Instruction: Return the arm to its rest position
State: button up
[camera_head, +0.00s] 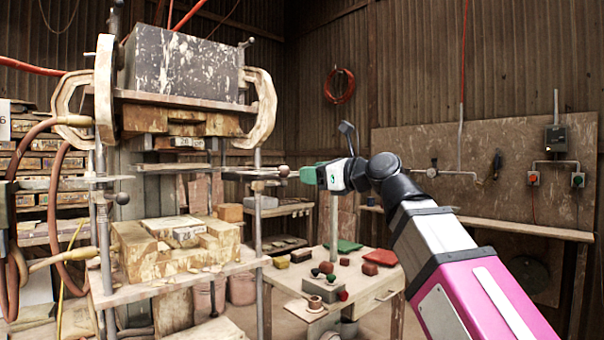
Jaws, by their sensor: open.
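My arm (445,255) reaches in from the lower right, with a pink lower link, a silver link and a black joint. My gripper (303,175), green and white, is at its far end, raised and pointing left toward the press. It appears open, and I see nothing held in it. A dark round knob (283,171) on a rod of the tile press (180,70) is just left of the fingertips. I cannot tell whether they touch. The fingers are small and partly hidden at this angle.
The press's lower bed (115,292) holds a wooden mould with a block (188,236). A small table (375,296) with several coloured pieces stands below my gripper. A shelf (525,226) and a wall board with switches (410,150) are on the right. The air above my arm looks clear.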

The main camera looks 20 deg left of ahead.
jog(key=shift+d, duration=0.25)
dwell(0.3)
jog(key=w+d+f+n+t+h, duration=0.1)
jog(key=w+d+f+n+h, duration=0.15)
jog(key=w+f, duration=0.6)
jog(key=w+d+f+n+t+h, duration=0.1)
jog(key=w+d+f+h, duration=0.4)
jog(key=f, duration=0.7)
jog(key=w+d+f+n+h, duration=0.15)
jog(key=w+d+f, duration=0.3)
jog(key=f, duration=0.45)
jog(key=w+d+f+n+h, duration=0.1)
jog(key=w+d+f+n, duration=0.2)
jog(key=d+f, duration=0.5)
jog(key=s+d+f+n+g+h, duration=0.1)
jog(key=s+d+f+n+h, duration=0.1)
jog(key=d+f, duration=0.7)
jog(key=s+d+f+n+g+h, duration=0.2)
jog(key=s+d+f+n+h, duration=0.1)
jog(key=d+f, duration=0.6)
jog(key=s+d+f+n+g+h, duration=0.2)
jog(key=d+f+n, duration=0.3)
jog(key=d+f, duration=0.4)
notch_tip(320, 180, down, 7)
jog(key=shift+s+d+f+h, duration=0.1)
jog(key=shift+s+d+h, duration=0.25)
jog(key=shift+s, duration=0.5)
